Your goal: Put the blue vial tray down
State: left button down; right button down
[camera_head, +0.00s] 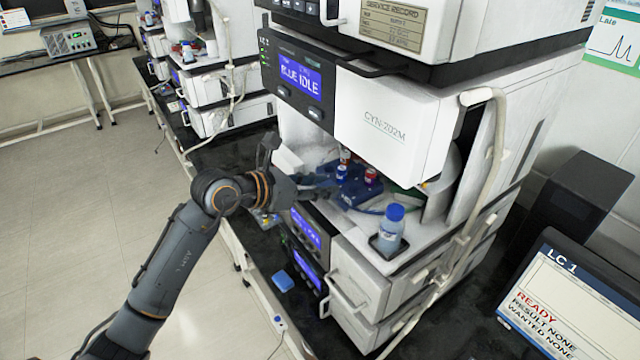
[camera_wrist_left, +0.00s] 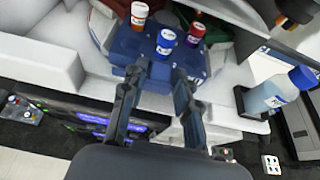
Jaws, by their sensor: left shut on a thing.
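The blue vial tray (camera_head: 362,190) is inside the open bay of the instrument stack, with several capped vials standing in it. My left gripper (camera_head: 316,183) reaches in from the left and is shut on the near side of the tray. Its two fingers (camera_wrist_left: 160,80) show in the wrist view, at the tray's front. I cannot tell whether the tray's underside touches the bay floor. My right gripper is not in view.
A blue-capped bottle (camera_head: 391,229) stands in a dark holder at the bay's right front. The instrument's white cover (camera_head: 385,118) overhangs the bay. A tube (camera_head: 490,170) runs down the right side. A monitor (camera_head: 565,300) stands at the lower right.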

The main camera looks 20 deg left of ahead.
pick_arm(q)
jog(key=c, duration=1)
grip_release()
jog(key=shift+f, duration=0.1)
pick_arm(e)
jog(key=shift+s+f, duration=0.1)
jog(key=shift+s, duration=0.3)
pick_arm(q)
jog(key=shift+r, duration=0.2)
jog(key=shift+s+a, duration=0.15)
jog(key=b+v, duration=0.4)
jog(key=v, duration=0.7)
jog(key=shift+s+r, duration=0.2)
jog(key=shift+r, duration=0.05)
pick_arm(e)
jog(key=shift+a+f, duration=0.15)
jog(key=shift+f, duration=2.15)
